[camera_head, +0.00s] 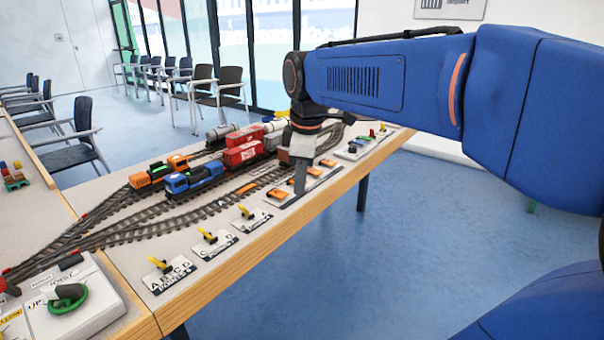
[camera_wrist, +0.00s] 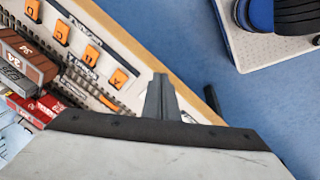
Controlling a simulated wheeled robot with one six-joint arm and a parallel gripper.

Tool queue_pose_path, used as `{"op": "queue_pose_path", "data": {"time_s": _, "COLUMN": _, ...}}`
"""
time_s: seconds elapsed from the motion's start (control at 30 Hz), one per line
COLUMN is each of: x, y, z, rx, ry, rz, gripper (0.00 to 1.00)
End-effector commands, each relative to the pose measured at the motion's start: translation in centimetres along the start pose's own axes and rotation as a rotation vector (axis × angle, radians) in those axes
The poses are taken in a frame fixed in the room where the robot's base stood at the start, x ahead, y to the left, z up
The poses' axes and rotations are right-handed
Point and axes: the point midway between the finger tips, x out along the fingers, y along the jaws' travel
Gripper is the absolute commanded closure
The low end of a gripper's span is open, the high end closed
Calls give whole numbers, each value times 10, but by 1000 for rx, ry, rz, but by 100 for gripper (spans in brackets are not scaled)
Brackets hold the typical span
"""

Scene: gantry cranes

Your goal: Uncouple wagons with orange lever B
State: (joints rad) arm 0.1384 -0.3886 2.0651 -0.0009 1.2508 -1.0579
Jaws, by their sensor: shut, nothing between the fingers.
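Several orange levers stand in a row on pale label plates along the front edge of the layout table. In the head view one orange lever (camera_head: 277,193) is just left of my gripper and another (camera_head: 328,162) is to its right. My gripper (camera_head: 300,192) points down at this row, its fingers shut and empty. In the wrist view the fingers (camera_wrist: 159,80) show beside the wooden edge, right of the nearest orange lever (camera_wrist: 118,78), with a gap in the picture. Further levers (camera_wrist: 92,54) run to the upper left. I cannot tell for sure which is lever B.
A blue locomotive (camera_head: 193,178), an orange locomotive (camera_head: 160,171) and red wagons (camera_head: 243,147) stand on the tracks behind the levers. Yellow levers (camera_head: 209,237) line the front edge to the left. Open blue floor (camera_head: 400,250) lies before the table.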

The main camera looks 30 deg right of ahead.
Motion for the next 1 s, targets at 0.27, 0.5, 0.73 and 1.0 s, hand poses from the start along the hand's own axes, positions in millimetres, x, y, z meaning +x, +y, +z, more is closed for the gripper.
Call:
{"op": "queue_pose_path", "data": {"time_s": 0.27, "x": -21, "y": 98, "z": -16, "rx": -457, "ry": -37, "rz": -97, "gripper": 100}}
{"op": "queue_pose_path", "data": {"time_s": 0.5, "x": -25, "y": 168, "z": -19, "rx": -806, "ry": -24, "rz": -181, "gripper": 100}}
{"op": "queue_pose_path", "data": {"time_s": 0.73, "x": -25, "y": 198, "z": -18, "rx": -975, "ry": -5, "rz": -220, "gripper": 100}}
{"op": "queue_pose_path", "data": {"time_s": 1.0, "x": -25, "y": 201, "z": -18, "rx": -998, "ry": -2, "rz": -225, "gripper": 100}}
